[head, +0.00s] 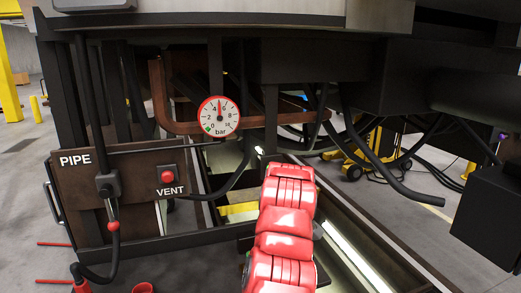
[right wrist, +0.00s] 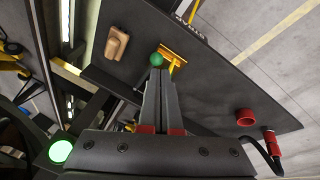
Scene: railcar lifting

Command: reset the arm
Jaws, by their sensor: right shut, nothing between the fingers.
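My right gripper (right wrist: 157,74) is in the right wrist view, its two dark fingers side by side and shut with nothing between them. A green ball (right wrist: 156,59) shows just beyond the fingertips; I cannot tell whether they touch. A yellow bracket (right wrist: 174,55) is beside the ball, over a dark panel (right wrist: 215,80). In the head view, red jointed arm links of mine reach up from the bottom centre. Neither gripper shows in the head view, and my left gripper is in no view.
A round gauge (head: 219,116) hangs on brown piping. A brown panel (head: 125,200) marked PIPE carries a red VENT button (head: 168,178). Black hoses (head: 370,150) hang at the right under the railcar. In the wrist view, a tan block (right wrist: 117,42) and red cup (right wrist: 245,117) are on the dark panel.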

